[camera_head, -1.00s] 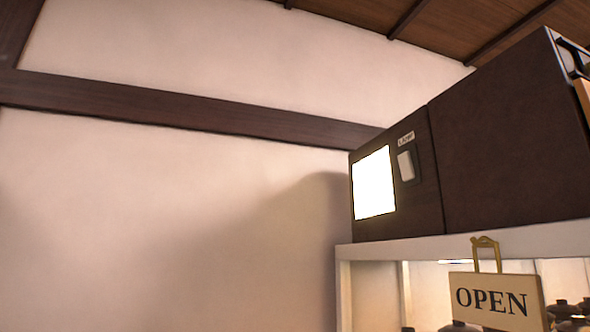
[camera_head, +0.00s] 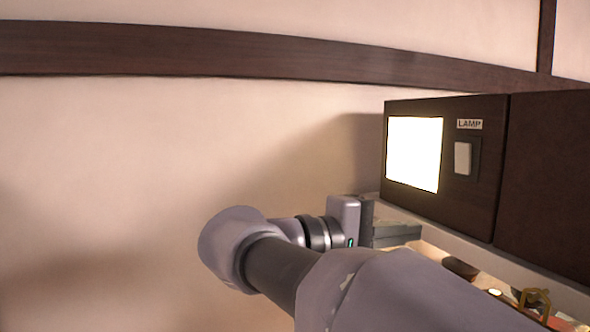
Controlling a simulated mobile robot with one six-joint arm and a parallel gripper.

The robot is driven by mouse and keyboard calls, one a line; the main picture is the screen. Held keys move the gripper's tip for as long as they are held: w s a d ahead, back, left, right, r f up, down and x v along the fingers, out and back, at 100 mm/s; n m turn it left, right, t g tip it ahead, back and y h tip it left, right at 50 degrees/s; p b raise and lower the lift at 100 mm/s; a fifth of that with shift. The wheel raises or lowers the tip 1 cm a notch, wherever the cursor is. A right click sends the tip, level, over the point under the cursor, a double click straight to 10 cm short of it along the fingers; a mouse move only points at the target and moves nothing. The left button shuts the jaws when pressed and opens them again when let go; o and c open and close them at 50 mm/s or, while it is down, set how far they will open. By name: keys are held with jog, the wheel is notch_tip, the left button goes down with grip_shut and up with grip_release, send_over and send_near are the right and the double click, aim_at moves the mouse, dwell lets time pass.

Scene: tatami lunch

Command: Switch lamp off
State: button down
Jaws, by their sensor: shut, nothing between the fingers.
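The lamp (camera_head: 412,153) is a bright white glowing square on the front of a dark brown box, and it is lit. To its right is a pale rocker switch (camera_head: 463,158) on a dark plate, below a small label (camera_head: 469,124) reading "LAMP". My gripper (camera_head: 416,233) is shut and empty, seen from the side below the lamp and to the lower left of the switch. In the picture it is apart from the switch. My arm reaches in from the lower right and hides part of the shelf.
The dark box (camera_head: 545,180) continues to the right above a pale shelf edge (camera_head: 500,262). A brass-coloured hook (camera_head: 535,300) shows at the lower right. A plain wall (camera_head: 150,180) with a dark beam (camera_head: 250,57) lies behind, and the space left of the box is clear.

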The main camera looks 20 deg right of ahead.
aim_at(461, 151)
notch_tip(461, 151, up, 9)
jog(key=w+a+m+h+p, duration=0.1)
jog(key=w+a+h+p, duration=0.1)
jog(key=shift+w+a+h, duration=0.3)
jog(key=shift+w+a, duration=0.05)
jog(key=shift+w, duration=0.05)
jog(key=d+p, duration=0.1)
jog(key=d, duration=0.3)
jog(key=d+r+p, duration=0.1)
jog(key=d, duration=0.4)
jog(key=w+d+r+p, duration=0.1)
jog(key=d, duration=0.4)
jog(key=shift+a, duration=0.1)
